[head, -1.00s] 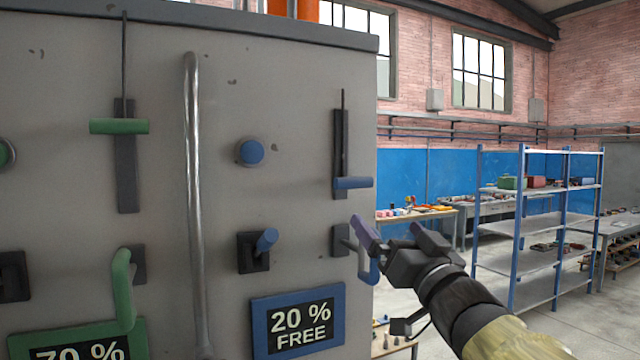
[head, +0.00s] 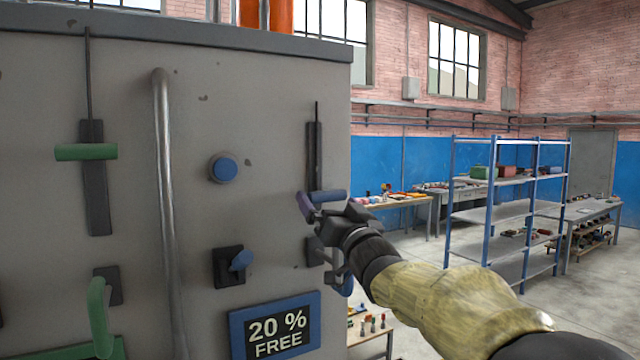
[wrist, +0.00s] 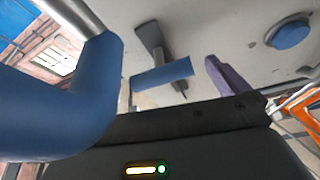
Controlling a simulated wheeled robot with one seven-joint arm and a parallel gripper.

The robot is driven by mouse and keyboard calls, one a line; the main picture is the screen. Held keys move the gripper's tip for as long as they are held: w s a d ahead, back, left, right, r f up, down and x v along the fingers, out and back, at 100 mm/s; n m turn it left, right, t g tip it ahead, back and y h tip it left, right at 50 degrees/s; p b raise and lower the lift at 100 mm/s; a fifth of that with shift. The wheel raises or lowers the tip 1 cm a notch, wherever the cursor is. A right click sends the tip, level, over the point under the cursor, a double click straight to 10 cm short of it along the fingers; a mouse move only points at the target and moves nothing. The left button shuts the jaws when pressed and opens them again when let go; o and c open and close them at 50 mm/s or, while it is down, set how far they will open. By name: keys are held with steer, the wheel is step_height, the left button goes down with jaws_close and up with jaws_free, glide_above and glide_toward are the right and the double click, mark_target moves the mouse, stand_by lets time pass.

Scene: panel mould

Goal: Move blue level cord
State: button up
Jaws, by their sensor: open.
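The blue level cord is a thin dark cord in a dark vertical slot (head: 314,150) near the panel's right edge, with a blue bar handle (head: 332,195) low on it. In the wrist view the blue bar (wrist: 162,74) lies across the slot, left of my purple finger. My gripper (head: 316,206) is open at the bar, its purple fingertip just left of and below it in the head view. Whether it touches the bar I cannot tell. My gripper hides the lower slot.
A curved blue handle (head: 346,286) is partly behind my gripper and looms large at left in the wrist view (wrist: 75,115). A green-handled cord (head: 86,152) is farther left.

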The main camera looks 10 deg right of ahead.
mark_target(328, 201)
steer(key=shift+p+x, duration=0.75)
steer(key=shift+x, duration=1.25)
